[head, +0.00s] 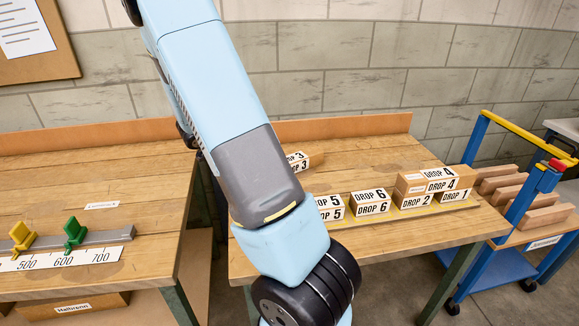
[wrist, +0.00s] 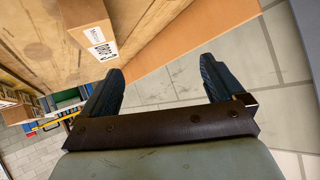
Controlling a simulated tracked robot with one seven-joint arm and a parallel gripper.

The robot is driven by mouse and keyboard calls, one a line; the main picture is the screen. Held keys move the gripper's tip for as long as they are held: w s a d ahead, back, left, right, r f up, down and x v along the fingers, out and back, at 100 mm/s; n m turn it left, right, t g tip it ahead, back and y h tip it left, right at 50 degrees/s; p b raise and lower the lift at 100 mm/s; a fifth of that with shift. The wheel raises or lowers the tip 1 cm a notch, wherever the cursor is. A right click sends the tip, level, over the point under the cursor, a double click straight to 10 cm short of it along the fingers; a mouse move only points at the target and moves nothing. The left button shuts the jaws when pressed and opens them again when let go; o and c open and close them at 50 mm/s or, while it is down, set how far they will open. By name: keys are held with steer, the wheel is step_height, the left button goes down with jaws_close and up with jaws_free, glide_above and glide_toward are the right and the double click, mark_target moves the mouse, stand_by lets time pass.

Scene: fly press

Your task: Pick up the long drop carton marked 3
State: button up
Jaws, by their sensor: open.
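The carton marked DROP 3 (head: 316,160) lies on the right wooden bench, toward its back edge. My arm hides its left part in the head view. In the wrist view, a long brown carton (wrist: 86,17) with a white DROP label is at the upper left on the wood. It looks like the same carton, but its number is hard to read there. My gripper (wrist: 160,66) is open and empty in the wrist view. The carton is outside the jaws, up and left of them. My gripper is not visible in the head view.
Cartons marked DROP 5 (head: 331,208), DROP 6 (head: 370,203), DROP 2 (head: 412,201) and DROP 1 (head: 455,196) stand in a row nearer the front. DROP 4 (head: 436,180) rests on top of two. A raised back board (head: 365,126) edges the bench. A blue trolley (head: 505,287) stands right.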

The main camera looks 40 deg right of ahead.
steer(key=s+d+f+m+g+h, duration=0.2)
steer(key=s+d+f+g+h, duration=0.15)
steer(key=s+f+g, duration=0.2)
glide_toward(290, 158)
steer(key=shift+s+d+f+m+y, duration=0.15)
steer(key=shift+d+f+y, duration=0.1)
steer(key=shift+d, duration=0.3)
steer(key=shift+s+d+f+m+y, duration=0.1)
steer(key=shift+s+d+f+m, duration=0.1)
steer(key=shift+d, duration=0.35)
steer(key=shift+x, duration=3.05)
steer(key=shift+w+d+r, duration=0.1)
steer(key=shift+w+r, duration=0.1)
steer(key=shift+r, duration=0.1)
steer(key=c, duration=1.6)
